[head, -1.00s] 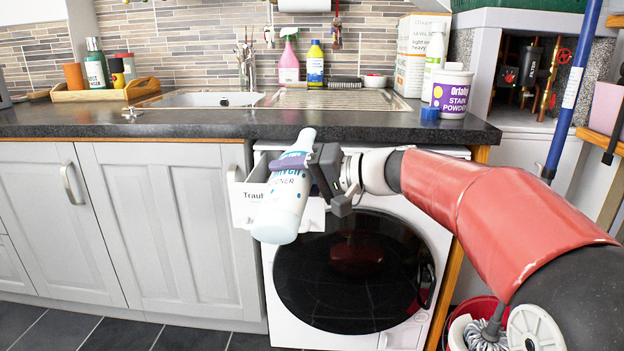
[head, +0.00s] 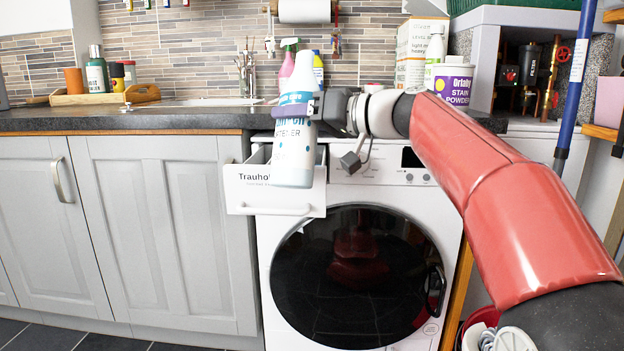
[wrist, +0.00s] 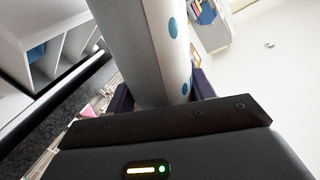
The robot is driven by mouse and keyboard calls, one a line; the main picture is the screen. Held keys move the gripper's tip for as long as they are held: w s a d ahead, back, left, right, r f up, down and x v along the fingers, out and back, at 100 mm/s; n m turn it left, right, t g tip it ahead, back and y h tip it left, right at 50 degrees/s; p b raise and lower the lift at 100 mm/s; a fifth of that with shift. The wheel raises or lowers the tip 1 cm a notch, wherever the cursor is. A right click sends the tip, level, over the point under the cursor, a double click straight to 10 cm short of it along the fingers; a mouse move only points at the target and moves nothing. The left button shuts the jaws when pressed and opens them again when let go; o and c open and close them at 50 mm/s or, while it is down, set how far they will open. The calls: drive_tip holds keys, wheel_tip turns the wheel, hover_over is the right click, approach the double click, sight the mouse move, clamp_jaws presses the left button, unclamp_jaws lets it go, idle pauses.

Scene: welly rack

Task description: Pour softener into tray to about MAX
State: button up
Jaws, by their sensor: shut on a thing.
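A pale blue-white softener bottle (head: 293,150) is held nearly upright in front of the washing machine. My gripper (head: 300,108) is shut around its upper part, with a purple finger across the front. In the wrist view the bottle (wrist: 150,50) fills the space between the fingers. The white detergent tray (head: 262,188) is pulled out from the washing machine (head: 400,190) at its upper left. The bottle's lower part overlaps the tray's right side in the head view. I cannot see into the tray's compartments or a MAX mark. No liquid stream shows.
The dark worktop (head: 120,120) runs behind the bottle. A stain powder tub (head: 452,84) stands at its right end, and a pink spray bottle (head: 287,62) stands behind my bottle. A wooden tray with bottles (head: 105,96) is at the left.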

sight(310, 83)
drive_tip(key=r+n, duration=0.1)
drive_tip(key=r, duration=0.1)
drive_tip(key=r+p, duration=0.1)
drive_tip(key=r, duration=0.1)
drive_tip(key=r+n, duration=0.1)
drive_tip(key=r, duration=0.1)
drive_tip(key=shift+w+d+n+t+y+p, duration=0.15)
drive_tip(key=shift+w+n+t+y+p, duration=0.15)
drive_tip(key=shift+w+t, duration=0.1)
drive_tip(key=shift+f+n+b, duration=0.4)
drive_tip(key=shift+f+b, duration=0.1)
drive_tip(key=shift+b, duration=0.4)
drive_tip(key=shift+w+d+n+b, duration=0.1)
drive_tip(key=shift+w+n+b, duration=0.1)
drive_tip(key=shift+n+b, duration=0.35)
drive_tip(key=shift+r, duration=0.2)
